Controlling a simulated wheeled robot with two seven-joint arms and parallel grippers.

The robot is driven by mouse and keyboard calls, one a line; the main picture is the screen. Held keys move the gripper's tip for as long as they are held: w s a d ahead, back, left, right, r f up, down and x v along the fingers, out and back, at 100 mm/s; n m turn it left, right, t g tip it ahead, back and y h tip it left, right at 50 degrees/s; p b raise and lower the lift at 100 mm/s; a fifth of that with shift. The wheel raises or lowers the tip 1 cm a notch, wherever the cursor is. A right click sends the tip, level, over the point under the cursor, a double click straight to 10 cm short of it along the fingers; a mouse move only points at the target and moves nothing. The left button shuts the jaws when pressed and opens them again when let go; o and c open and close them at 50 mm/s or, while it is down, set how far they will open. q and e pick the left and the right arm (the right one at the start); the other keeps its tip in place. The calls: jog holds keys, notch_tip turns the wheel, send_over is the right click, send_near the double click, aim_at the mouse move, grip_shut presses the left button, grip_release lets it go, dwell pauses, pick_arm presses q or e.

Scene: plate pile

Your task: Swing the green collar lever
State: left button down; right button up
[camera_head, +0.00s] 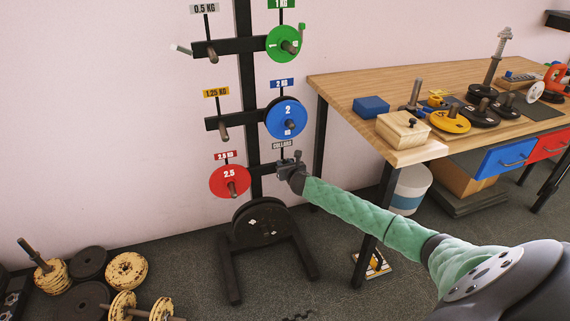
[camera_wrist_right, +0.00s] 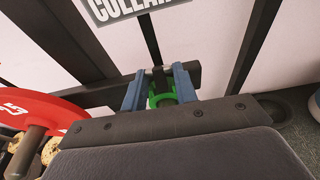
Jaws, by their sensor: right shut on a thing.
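In the wrist view, a green collar (camera_wrist_right: 163,97) sits between the two blue-grey fingers of my right gripper (camera_wrist_right: 158,90), just below the collars label (camera_wrist_right: 135,8). The fingers are shut on it; its lever cannot be told apart clearly. In the head view, my right gripper (camera_head: 290,164) is at the collars peg, at the right side of the black rack (camera_head: 252,150), and hides the collar there. Another green piece (camera_head: 302,27) sticks up beside the green 1 kg plate (camera_head: 274,43) at the rack's top. My left gripper is out of view.
The rack also holds a blue plate (camera_head: 285,108) and a red plate (camera_head: 224,181), the red one close left of my gripper. A workbench (camera_head: 345,85) with several plates and a wooden box (camera_head: 402,128) stands at right. Weights lie on the floor at left.

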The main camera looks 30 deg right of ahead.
jog(key=shift+s+f, duration=0.15)
jog(key=shift+f, duration=0.4)
dwell(0.5)
jog(key=o, duration=0.7)
jog(key=shift+o, duration=0.2)
jog(key=shift+a+f, duration=0.1)
jog(key=shift+r+p+v, duration=0.15)
jog(key=shift+v, duration=1.15)
jog(key=shift+r+p+v, duration=0.1)
jog(key=shift+r+v, duration=0.1)
jog(key=shift+v, duration=1.1)
jog(key=shift+r+p+v, duration=0.15)
jog(key=shift+v, duration=1.15)
